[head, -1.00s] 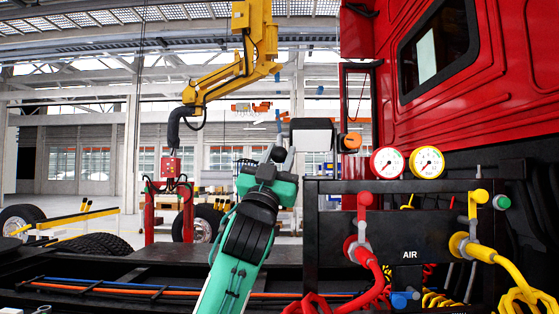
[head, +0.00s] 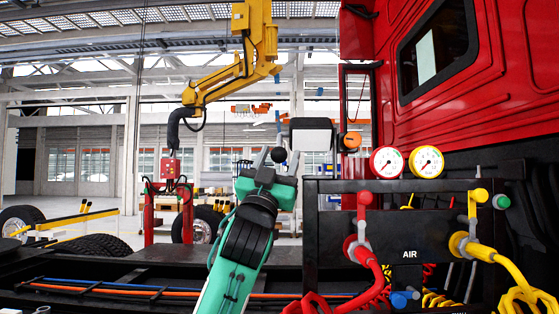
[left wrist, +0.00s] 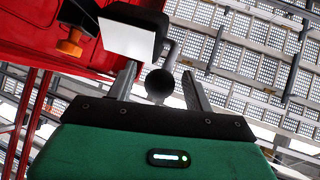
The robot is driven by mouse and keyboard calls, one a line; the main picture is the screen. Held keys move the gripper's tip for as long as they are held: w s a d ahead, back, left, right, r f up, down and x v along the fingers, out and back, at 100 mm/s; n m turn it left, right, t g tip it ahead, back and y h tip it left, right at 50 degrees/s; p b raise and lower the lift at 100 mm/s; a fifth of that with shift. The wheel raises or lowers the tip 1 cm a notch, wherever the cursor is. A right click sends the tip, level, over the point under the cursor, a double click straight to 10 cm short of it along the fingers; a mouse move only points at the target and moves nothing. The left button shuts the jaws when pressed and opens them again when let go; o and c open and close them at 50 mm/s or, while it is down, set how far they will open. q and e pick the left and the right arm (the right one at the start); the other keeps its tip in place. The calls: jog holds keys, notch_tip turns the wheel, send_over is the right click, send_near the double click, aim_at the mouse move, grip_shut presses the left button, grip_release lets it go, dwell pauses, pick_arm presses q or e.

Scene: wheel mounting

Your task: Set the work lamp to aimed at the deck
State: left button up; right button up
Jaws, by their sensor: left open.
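The work lamp (head: 311,137) is a dark box with a pale face, beside the red cab in the head view. Its pale face also shows in the left wrist view (left wrist: 127,39). My left gripper (head: 277,156) is open, with one finger on each side of the ball. In the left wrist view the ball (left wrist: 160,83) lies between the fingers, with gaps on both sides. My right gripper is not in view.
An orange knob (head: 352,140) is right of the lamp. A black AIR panel (head: 408,220) with gauges and red and yellow hoses stands at right, close to my left arm. The red cab (head: 430,110) fills the right. The dark deck (head: 150,255) lies below.

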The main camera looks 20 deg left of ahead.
pick_arm(q)
jog(key=b+v, duration=0.5)
jog(key=v, duration=0.8)
jog(key=shift+f, duration=0.2)
jog(key=shift+w+a, duration=0.1)
